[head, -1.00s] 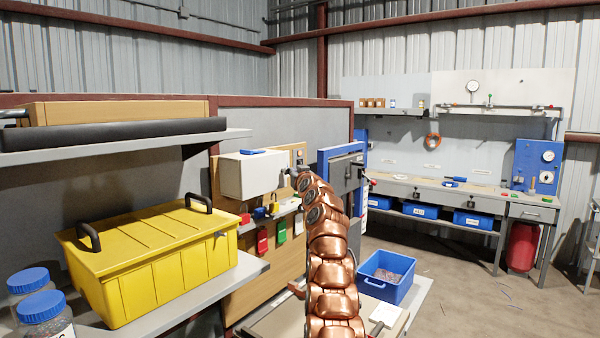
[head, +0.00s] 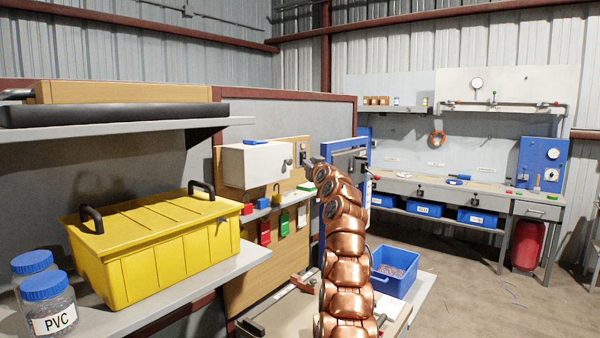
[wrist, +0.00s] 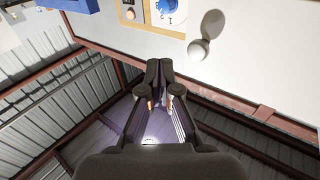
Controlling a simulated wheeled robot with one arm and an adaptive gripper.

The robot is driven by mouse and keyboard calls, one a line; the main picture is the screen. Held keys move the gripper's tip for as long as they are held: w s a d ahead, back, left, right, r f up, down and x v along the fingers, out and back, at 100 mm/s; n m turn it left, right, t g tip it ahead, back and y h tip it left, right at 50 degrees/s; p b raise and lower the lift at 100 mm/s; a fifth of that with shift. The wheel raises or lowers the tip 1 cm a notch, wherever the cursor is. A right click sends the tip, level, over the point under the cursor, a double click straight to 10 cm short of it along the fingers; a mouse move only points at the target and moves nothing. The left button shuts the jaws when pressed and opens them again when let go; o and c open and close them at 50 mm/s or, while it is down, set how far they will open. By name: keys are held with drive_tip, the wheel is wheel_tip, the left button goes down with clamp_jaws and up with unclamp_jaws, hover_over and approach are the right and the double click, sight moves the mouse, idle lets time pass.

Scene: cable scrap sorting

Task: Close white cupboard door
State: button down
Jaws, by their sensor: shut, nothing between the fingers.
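The white cupboard (head: 255,163) is a small box on the wooden board at the middle of the head view, with a blue object on top. I cannot tell from the head view whether its door stands ajar. In the wrist view a broad white panel (wrist: 255,45), apparently the door, carries a round pale knob (wrist: 198,50). My gripper (wrist: 160,66) is shut and empty, its fingertips beside the panel's edge and left of the knob. Contact cannot be told.
A yellow toolbox (head: 160,245) and PVC jars (head: 48,305) stand on the left shelf. Padlocks and coloured tags hang below the cupboard. A blue bin (head: 393,270) sits right of my arm. A workbench (head: 460,195) lines the back; the floor at right is mostly clear.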

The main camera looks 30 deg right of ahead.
drive_tip(key=s+d+b, duration=0.3)
drive_tip(key=s+b, duration=0.1)
drive_tip(key=s, duration=0.4)
drive_tip(key=shift+s+d+f, duration=0.25)
drive_tip(key=shift+d+f, duration=0.05)
drive_tip(key=shift+d, duration=0.1)
drive_tip(key=shift+a, duration=0.1)
